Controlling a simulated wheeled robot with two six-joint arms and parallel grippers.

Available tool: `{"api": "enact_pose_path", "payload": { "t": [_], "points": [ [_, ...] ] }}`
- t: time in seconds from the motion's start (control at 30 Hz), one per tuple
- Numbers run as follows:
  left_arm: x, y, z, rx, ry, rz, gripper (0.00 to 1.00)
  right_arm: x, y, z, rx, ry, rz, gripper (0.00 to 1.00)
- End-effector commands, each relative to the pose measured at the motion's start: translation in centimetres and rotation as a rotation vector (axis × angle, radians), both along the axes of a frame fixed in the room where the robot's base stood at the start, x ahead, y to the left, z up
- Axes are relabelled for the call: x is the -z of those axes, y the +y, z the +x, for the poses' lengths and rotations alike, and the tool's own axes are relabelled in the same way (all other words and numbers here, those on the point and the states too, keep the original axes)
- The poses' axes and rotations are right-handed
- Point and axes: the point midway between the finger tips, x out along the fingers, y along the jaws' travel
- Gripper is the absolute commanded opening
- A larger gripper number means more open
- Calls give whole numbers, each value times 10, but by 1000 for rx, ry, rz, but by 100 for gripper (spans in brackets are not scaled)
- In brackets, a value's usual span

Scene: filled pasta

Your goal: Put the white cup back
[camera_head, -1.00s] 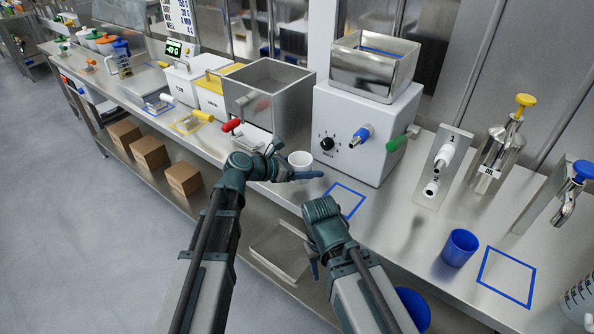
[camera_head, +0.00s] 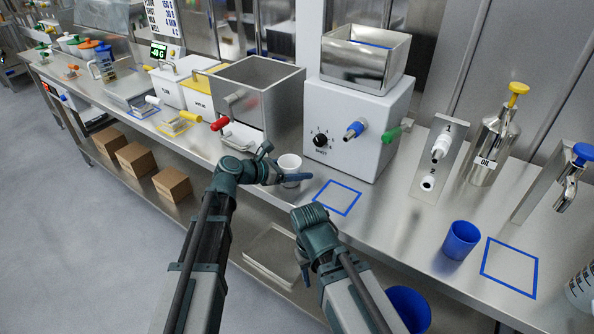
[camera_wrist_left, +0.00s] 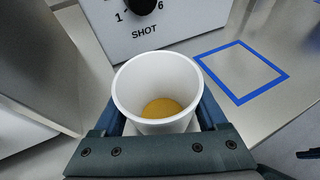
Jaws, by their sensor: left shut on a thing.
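The white cup (camera_head: 289,170) is in my left gripper (camera_head: 290,179), in front of the white machine. In the left wrist view the cup (camera_wrist_left: 160,85) stands upright between the two fingers, with some yellow-orange stuff at its bottom. My left gripper is shut on it; I cannot tell whether the cup's base touches the counter. My right arm ends at a dark green wrist (camera_head: 314,230) near the counter's front edge; its fingers are not clearly seen.
A blue-outlined square (camera_head: 338,197) lies empty on the counter, right of the cup; it also shows in the left wrist view (camera_wrist_left: 240,72). The white machine (camera_head: 352,125) with a dial stands behind. A blue cup (camera_head: 461,240) is beside another empty blue square (camera_head: 510,267).

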Motion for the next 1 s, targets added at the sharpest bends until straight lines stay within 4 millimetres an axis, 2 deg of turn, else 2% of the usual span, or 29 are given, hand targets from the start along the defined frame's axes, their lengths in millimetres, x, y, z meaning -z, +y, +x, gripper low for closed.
{"api": "enact_pose_path", "payload": {
  "t": [0.03, 0.07, 0.2, 0.53, 1.0],
  "points": [
    [4, 0, 0, 0, 0, 0, 0, 4, 0, 0, 0, 0, 0, 50],
    [2, 0, 0, 0, 0, 0, 78, 2, 0, 0, 0, 0, 0, 50],
    [2, 0, 0, 0, 0, 0, 100, 2, 0, 0, 0, 0, 0, 50],
    [-5, 2, -1, -1, 0, 0, 100, -5, 0, 0, 0, 0, 0, 50],
    [-39, 73, -46, -3, 1, -1, 100, -39, 0, 0, 0, 0, 0, 50]
  ]
}}
